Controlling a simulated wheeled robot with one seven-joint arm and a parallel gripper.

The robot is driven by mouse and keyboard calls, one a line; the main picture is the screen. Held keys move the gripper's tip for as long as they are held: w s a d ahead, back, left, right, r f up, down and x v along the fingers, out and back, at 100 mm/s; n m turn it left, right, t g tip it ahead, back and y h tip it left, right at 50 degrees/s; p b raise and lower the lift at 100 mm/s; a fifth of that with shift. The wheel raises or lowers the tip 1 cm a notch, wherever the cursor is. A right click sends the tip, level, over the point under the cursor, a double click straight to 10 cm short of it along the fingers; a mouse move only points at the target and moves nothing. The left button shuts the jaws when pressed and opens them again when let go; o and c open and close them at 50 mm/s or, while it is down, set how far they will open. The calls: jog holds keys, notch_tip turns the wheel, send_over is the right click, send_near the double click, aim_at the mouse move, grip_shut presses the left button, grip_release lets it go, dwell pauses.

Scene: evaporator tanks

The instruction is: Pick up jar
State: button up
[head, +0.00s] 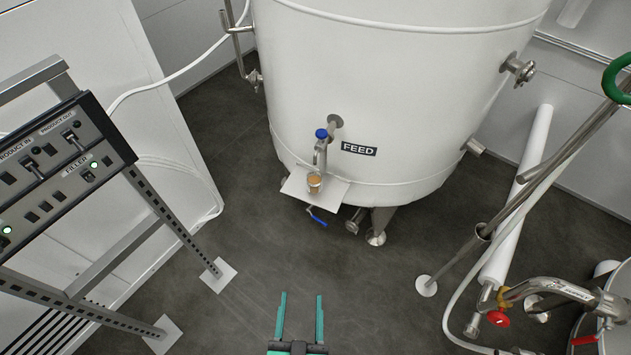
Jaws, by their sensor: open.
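The jar (314,183) is small, with amber-brown contents. It stands upright on a small white shelf (334,192) at the front of the large white tank (400,90) labelled FEED. A metal tap with a blue cap (321,134) is directly above the jar. My gripper (300,296) has two teal fingers, spread apart and empty. It is at the bottom of the head view, below the jar in the picture and clear of it.
A blue-handled valve (317,217) hangs just under the shelf. A control panel (60,170) on a metal frame stands at left. Pipes and a red-handled valve (498,318) are at right. Dark floor (330,260) lies open between my gripper and the tank.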

jog(key=w+a+f, duration=0.2)
jog(key=w, duration=0.7)
jog(key=m+g+h, duration=0.1)
jog(key=h, duration=0.1)
send_near(313, 188)
jog(key=w, duration=0.2)
jog(key=x, duration=1)
jog(key=shift+w+d+f, duration=0.15)
jog(key=shift+d+f, duration=0.05)
jog(key=shift+f, duration=0.25)
grip_shut()
